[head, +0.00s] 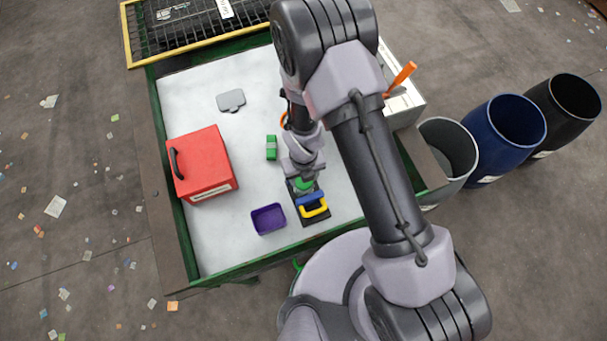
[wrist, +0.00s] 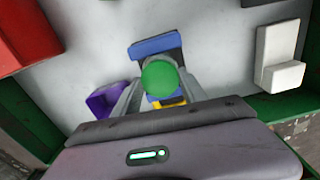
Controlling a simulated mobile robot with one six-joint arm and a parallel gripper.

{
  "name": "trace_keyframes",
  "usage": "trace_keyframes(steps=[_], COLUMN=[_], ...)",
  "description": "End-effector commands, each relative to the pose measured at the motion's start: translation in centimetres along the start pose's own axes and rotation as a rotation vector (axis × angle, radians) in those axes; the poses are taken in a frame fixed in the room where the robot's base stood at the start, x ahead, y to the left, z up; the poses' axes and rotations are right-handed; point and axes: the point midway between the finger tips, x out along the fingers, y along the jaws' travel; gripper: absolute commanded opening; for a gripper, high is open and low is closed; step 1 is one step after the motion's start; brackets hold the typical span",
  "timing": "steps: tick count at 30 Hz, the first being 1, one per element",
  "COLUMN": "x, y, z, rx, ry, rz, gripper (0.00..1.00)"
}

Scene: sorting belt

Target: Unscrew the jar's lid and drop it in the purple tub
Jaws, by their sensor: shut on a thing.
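The round green lid (wrist: 158,78) is between my gripper's (wrist: 157,82) two fingers, and the gripper is shut on it. In the head view the lid (head: 303,185) shows just below my gripper (head: 302,176), over the back of a dark base. The jar's body is hidden under the lid, so I cannot tell whether lid and jar are still joined. The purple tub (head: 268,219) stands on the white table, left of and a little nearer than the lid. It looks empty. It also shows in the wrist view, left of my fingers (wrist: 103,99).
The dark base carries a blue bar (head: 310,197) and a yellow handle (head: 314,209), close to the lid. A red box (head: 205,160) stands to the left. A green block (head: 271,147) and a grey plate (head: 231,101) lie farther back. The table between lid and tub looks clear.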

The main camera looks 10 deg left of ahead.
Motion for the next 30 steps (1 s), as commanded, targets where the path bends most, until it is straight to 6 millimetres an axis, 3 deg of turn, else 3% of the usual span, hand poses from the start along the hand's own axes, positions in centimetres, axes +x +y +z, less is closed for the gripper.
trace_keyframes(steps=[15, 28, 30], x=[-0.04, -0.03, 0.03], y=[-0.01, -0.01, -0.01], z=[-0.37, -0.4, -0.38], rx=[-0.014, -0.111, -0.206], ry=[0.004, 0.005, 0.004], rz=[0.0, 0.001, 0.001], gripper=[0.13, 0.13, 0.13])
